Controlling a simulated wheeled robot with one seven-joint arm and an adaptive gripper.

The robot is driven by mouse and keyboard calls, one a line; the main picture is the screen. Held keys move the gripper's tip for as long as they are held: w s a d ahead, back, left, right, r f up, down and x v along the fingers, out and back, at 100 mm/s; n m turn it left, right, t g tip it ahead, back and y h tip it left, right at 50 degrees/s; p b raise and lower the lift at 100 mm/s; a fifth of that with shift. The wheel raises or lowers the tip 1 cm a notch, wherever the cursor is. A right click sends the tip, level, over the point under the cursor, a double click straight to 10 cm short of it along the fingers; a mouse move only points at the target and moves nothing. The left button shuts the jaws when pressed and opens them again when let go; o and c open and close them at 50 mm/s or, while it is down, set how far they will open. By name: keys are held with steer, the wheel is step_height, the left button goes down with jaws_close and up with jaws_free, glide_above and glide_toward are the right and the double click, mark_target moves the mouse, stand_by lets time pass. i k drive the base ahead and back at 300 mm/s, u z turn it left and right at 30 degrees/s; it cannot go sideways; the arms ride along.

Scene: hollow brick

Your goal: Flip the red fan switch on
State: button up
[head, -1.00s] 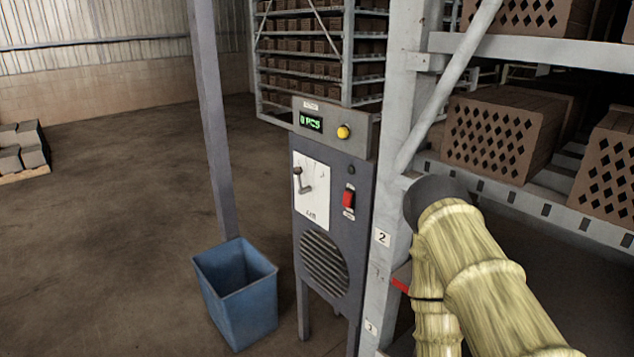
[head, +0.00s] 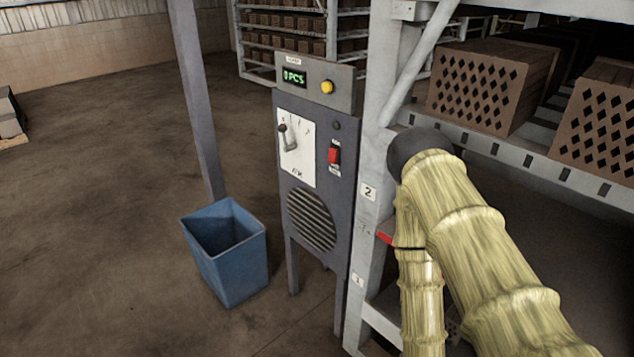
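The red fan switch (head: 334,155) is a small rocker on the right side of the front of a grey control cabinet (head: 339,205). Small labels sit above and below it. Which way the rocker is tipped is too small to tell. My arm, in a yellowish sleeve with a dark joint, rises at the right of the view, right of the cabinet and in front of the rack. My gripper is not in the picture.
The cabinet also has a lever on a white plate (head: 296,165), a yellow button (head: 327,87), a green display (head: 293,77) and a round grille (head: 311,219). A blue bin (head: 234,279) stands left of it. A rack (head: 371,140) with hollow bricks (head: 488,88) is close on the right.

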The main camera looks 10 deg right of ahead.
mark_target(333, 152)
steer(key=k, duration=1.3)
steer(key=u, duration=0.8)
steer(key=i, duration=1.45)
steer(key=z, duration=0.85)
